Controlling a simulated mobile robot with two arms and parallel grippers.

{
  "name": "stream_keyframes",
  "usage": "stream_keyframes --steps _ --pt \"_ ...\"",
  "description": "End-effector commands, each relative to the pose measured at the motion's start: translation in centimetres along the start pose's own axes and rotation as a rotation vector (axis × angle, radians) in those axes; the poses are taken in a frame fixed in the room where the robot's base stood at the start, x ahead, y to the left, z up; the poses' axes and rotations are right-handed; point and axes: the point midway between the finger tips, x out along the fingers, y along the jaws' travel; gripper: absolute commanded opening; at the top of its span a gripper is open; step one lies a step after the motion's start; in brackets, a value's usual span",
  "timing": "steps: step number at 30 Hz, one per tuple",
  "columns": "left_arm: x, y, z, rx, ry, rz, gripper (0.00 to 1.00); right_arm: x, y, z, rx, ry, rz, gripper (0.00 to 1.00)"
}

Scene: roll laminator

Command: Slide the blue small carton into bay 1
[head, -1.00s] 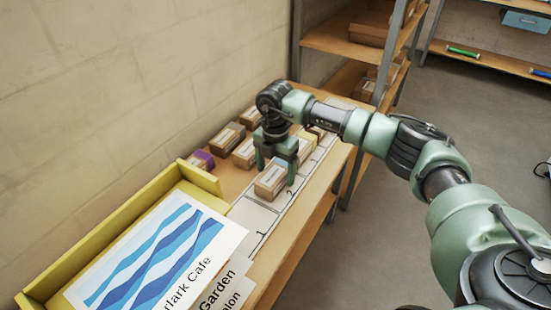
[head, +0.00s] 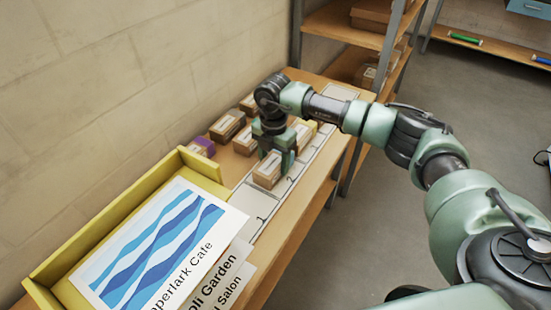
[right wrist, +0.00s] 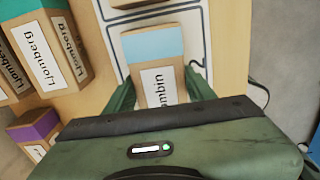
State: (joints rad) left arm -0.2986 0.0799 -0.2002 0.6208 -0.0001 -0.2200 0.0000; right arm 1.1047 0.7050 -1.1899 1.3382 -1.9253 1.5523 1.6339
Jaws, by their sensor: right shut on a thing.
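The blue small carton (right wrist: 157,68) is a brown box with a light blue band and a partly hidden name label in the right wrist view. My right gripper (right wrist: 160,92) is shut on it, one finger on each side. In the head view my right gripper (head: 276,160) points down over the carton (head: 267,175). The carton is at the strip of numbered bays, beside the figure 2. Bay 1 (head: 256,210) is the white outlined space nearer the yellow tray, and it looks empty. My left gripper is not in view.
Other cartons stand along the wall side: a purple-marked one (head: 203,146), a brown one (head: 227,125) and a teal-topped one (right wrist: 50,45). The yellow tray (head: 190,160) with printed signs (head: 160,245) borders the near end. The table's edge drops off at right.

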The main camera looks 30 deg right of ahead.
Motion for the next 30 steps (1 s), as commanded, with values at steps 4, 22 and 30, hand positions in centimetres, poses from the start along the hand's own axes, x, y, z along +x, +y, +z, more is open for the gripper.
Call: stream_keyframes --steps 4,22,30 --pt "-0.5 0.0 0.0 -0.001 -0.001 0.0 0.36 -0.1 -0.1 -0.8 -0.001 0.001 0.0 0.08" --pt "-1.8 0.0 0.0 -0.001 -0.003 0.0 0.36 -0.1 -0.2 -3.8 -0.001 0.001 0.001 0.08" --pt "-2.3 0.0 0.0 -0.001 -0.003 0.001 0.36 -0.1 -0.3 -5.2 -0.001 0.0 0.001 0.08"
